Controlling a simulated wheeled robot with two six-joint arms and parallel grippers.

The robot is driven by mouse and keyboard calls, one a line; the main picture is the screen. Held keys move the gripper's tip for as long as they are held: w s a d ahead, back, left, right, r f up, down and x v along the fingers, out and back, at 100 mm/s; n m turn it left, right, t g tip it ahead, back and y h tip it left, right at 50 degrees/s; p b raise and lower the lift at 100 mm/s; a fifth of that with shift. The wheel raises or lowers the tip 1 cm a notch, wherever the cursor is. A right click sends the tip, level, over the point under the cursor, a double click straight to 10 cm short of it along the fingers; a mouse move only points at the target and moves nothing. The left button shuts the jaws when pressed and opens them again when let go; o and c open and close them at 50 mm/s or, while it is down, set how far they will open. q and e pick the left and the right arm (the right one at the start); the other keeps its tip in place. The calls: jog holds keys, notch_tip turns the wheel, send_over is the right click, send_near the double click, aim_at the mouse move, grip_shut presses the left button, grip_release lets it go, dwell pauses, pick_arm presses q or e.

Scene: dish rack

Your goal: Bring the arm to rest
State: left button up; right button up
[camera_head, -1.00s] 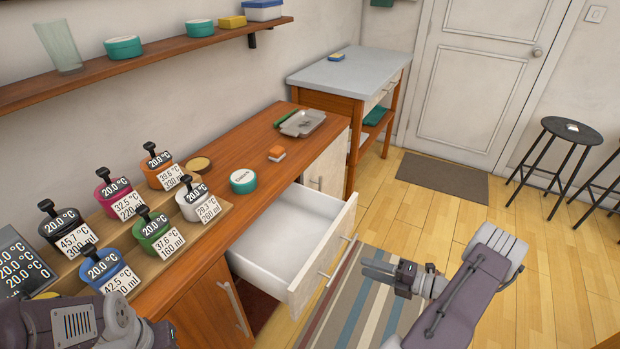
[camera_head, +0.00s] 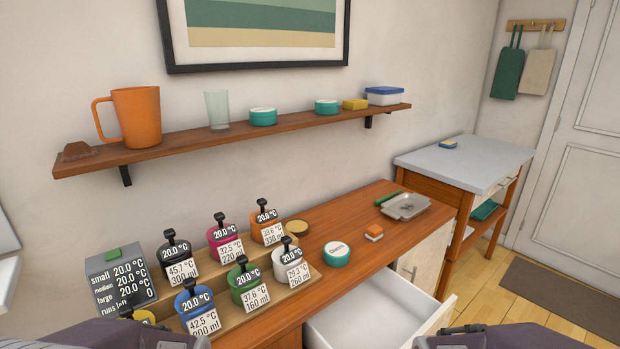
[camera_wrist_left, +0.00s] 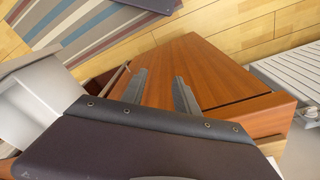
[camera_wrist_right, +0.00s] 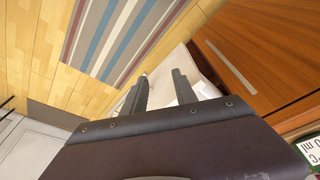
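My left gripper (camera_wrist_left: 160,90) shows in the left wrist view with its two fingers apart and nothing between them. Brown wooden furniture lies behind it. My right gripper (camera_wrist_right: 160,90) shows in the right wrist view, also with fingers apart and empty, with the pale open drawer (camera_wrist_right: 200,90) beyond its fingers. In the head view only parts of my arms show at the bottom left and bottom right; both sets of fingertips are out of that picture.
The wooden counter (camera_head: 328,225) holds several labelled pots, a teal tin (camera_head: 336,254), an orange-and-white block (camera_head: 374,233) and a grey tray (camera_head: 406,207). The white drawer (camera_head: 372,315) stands open. A shelf (camera_head: 200,140) holds an orange mug (camera_head: 136,117). Floor shows at right.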

notch_tip(320, 180, up, 13)
jog(key=s+g+p, duration=0.1)
jog(key=s+p, duration=0.2)
jog(key=p, duration=1.1)
jog(key=shift+a+m+g, duration=0.3)
